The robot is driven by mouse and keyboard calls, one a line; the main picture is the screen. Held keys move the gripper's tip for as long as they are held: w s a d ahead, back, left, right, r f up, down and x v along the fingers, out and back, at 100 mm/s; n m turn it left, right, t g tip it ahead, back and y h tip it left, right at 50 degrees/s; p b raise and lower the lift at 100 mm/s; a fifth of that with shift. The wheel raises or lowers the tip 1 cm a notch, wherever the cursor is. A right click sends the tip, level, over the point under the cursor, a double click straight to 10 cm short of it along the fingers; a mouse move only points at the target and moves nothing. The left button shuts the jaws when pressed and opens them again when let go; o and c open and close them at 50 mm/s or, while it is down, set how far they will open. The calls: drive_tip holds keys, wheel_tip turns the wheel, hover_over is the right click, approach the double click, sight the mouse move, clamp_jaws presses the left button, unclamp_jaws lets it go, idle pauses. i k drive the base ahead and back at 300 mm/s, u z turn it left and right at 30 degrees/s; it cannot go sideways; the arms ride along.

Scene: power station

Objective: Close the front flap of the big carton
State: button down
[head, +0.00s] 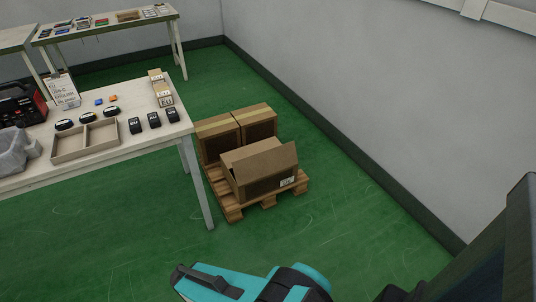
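An open brown cardboard carton (268,187) stands at the front of a wooden pallet (236,213), with a white label on its front face. A broad, lighter flap (257,160) slopes over its top. A narrow flap (227,176) sticks up at its left end, and the right edge also stands raised. I cannot tell from this angle which panel is the front flap or see inside. My gripper is not in view. A teal and black part of my arm shows at the bottom, well apart from the carton.
Two taped cartons (257,122) stand behind the open one on the pallet. A white table (140,147) with a divided tray and small items is close on the left. A grey wall (370,100) is right. Green floor (340,225) is clear in front and right.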

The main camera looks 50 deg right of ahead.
sight(251, 168)
drive_tip(key=z, duration=0.1)
drive_tip(key=i, duration=0.85)
drive_tip(key=z, duration=0.15)
